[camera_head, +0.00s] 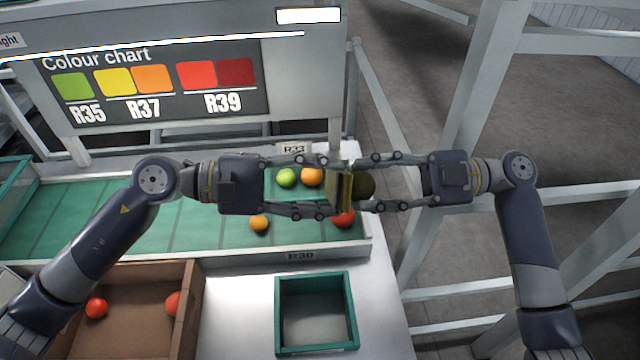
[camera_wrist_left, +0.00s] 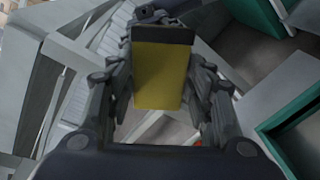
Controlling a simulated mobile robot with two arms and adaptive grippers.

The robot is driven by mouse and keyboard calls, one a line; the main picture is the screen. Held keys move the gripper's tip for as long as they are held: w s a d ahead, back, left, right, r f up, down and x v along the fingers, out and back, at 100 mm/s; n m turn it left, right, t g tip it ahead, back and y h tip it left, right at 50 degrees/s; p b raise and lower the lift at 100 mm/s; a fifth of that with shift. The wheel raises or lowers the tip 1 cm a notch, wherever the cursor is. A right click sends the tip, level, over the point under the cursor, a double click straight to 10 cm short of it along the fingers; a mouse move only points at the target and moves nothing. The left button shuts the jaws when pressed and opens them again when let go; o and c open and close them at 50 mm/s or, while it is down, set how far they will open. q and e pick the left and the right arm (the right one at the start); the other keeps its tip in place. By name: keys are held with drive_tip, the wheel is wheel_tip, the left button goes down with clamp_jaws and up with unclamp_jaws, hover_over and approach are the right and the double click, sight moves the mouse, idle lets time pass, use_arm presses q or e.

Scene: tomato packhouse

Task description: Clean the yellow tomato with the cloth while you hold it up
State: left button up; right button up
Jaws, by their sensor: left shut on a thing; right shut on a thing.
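My left gripper (camera_head: 327,187) is shut on the cloth (camera_head: 338,192), a flat yellow slab with a dark side, held upright above the belt's right end. In the left wrist view the cloth (camera_wrist_left: 162,80) shows as a yellow rectangle with a dark top band. My right gripper (camera_head: 362,185) faces it from the right, shut on a round, dark olive thing (camera_head: 365,186), which seems to be the yellow tomato in shade. The cloth is right against or very close to its left side; I cannot tell whether they touch. The cloth hides part of the tomato.
Below, a green sorting belt (camera_head: 190,222) carries a green tomato (camera_head: 286,177), orange tomatoes (camera_head: 259,223) and a red tomato (camera_head: 343,220). A brown crate (camera_head: 150,275) with red tomatoes stands front left. An empty-looking teal bin (camera_head: 316,277) stands in front. A colour chart (camera_head: 155,88) is behind.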

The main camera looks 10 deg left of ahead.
use_arm(q)
drive_tip(key=shift+s+r, duration=0.25)
drive_tip(key=shift+r, duration=0.1)
drive_tip(key=shift+w+a+f, duration=0.1)
drive_tip(key=shift+w+f, duration=0.4)
drive_tip(key=shift+f, duration=0.2)
drive_tip(key=shift+w+f, duration=0.45)
drive_tip(key=shift+f, duration=0.2)
use_arm(e)
drive_tip(key=shift+r, duration=0.1)
use_arm(q)
drive_tip(key=shift+s+d+r, duration=0.1)
drive_tip(key=shift+s+r, duration=0.4)
drive_tip(key=shift+r, duration=0.2)
drive_tip(key=shift+s+d+r, duration=0.1)
drive_tip(key=shift+s+r, duration=0.35)
drive_tip(key=shift+r, duration=0.2)
drive_tip(key=shift+w+a+f, duration=0.1)
drive_tip(key=shift+w+f, duration=0.4)
drive_tip(key=shift+f, duration=0.2)
drive_tip(key=shift+w+f, duration=0.45)
drive_tip(key=shift+f, duration=0.2)
